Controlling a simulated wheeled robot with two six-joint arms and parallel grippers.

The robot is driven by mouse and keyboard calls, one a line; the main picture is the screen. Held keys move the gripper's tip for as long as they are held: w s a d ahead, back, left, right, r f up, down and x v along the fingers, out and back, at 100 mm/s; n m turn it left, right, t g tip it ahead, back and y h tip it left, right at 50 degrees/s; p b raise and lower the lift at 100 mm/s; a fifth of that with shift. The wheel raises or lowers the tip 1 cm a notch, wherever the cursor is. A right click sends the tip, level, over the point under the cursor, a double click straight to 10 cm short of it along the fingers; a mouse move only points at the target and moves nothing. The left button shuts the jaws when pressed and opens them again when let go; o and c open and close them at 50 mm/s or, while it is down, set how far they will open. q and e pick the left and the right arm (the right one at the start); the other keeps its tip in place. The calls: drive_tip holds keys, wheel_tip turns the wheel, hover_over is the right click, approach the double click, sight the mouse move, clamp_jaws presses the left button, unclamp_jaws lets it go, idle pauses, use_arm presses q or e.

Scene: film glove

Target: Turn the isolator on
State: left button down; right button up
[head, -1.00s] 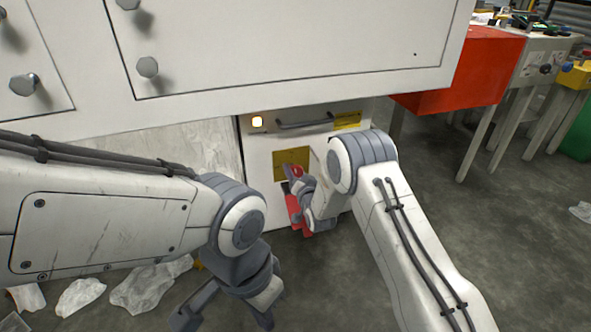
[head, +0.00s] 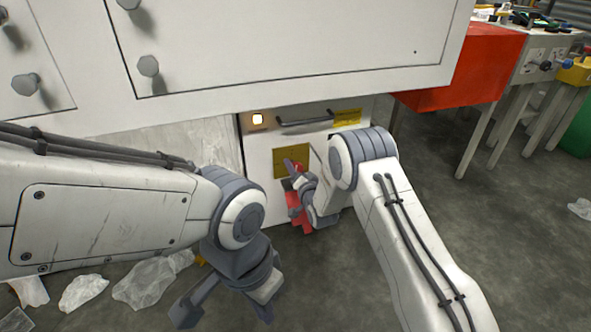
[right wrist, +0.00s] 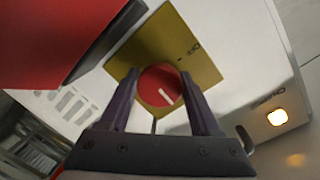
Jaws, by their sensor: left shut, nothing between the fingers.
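The isolator is a round red knob with a white line, set on a yellow plate; the knob (right wrist: 160,88) and plate (right wrist: 205,68) fill the middle of the right wrist view. In the head view the plate (head: 287,160) is on the low white cabinet front, and the knob is partly hidden. My right gripper (right wrist: 160,85) is in front of the knob, its fingers apart on either side of it; I cannot tell whether they touch it. My left gripper (head: 225,314) is shut and empty, low at the front, away from the isolator.
A lit amber lamp (head: 257,119) and a bar handle (head: 305,121) are above the plate. A red part (head: 299,212) is just below my right gripper. The white cabinet (head: 300,50) overhangs.

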drive_tip(key=o, duration=0.3)
drive_tip(key=shift+s, duration=0.1)
drive_tip(key=p+v, duration=0.4)
drive_tip(key=v, duration=0.6)
drive_tip(key=shift+p, duration=0.35)
drive_tip(key=shift+s, duration=0.1)
